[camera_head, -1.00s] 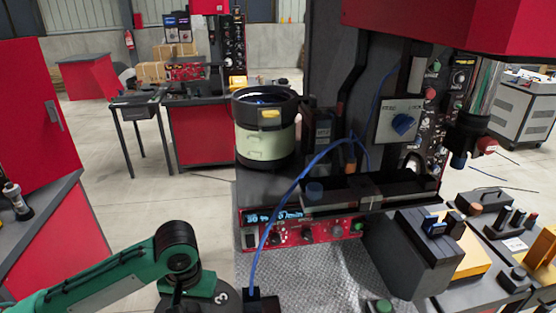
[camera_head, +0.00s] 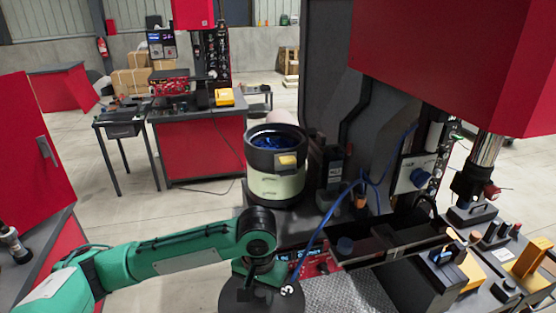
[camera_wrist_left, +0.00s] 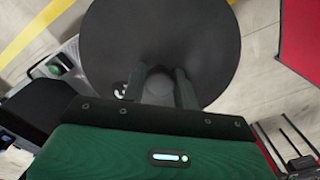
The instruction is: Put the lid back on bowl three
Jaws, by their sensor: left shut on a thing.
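The lid of bowl three (camera_head: 250,298) is a dark round disc with a white 3 near its edge, at the bottom of the head view. My left gripper (camera_head: 267,272) is shut on it; in the left wrist view the fingers (camera_wrist_left: 160,88) hold the middle of the lid (camera_wrist_left: 205,40). The fingertips are partly hidden in the head view. The bowl (camera_head: 277,185) is a pale green cylinder with a black rim and a yellow tag. It is open, with blue contents showing. The lid is apart from it, on the near side.
The red and grey machine (camera_head: 440,50) rises to the right of the bowl. A blue cable (camera_head: 322,222) hangs close to the right of my gripper. A control panel (camera_head: 318,266) sits below the bowl. Open floor (camera_head: 190,210) lies left of the bowl.

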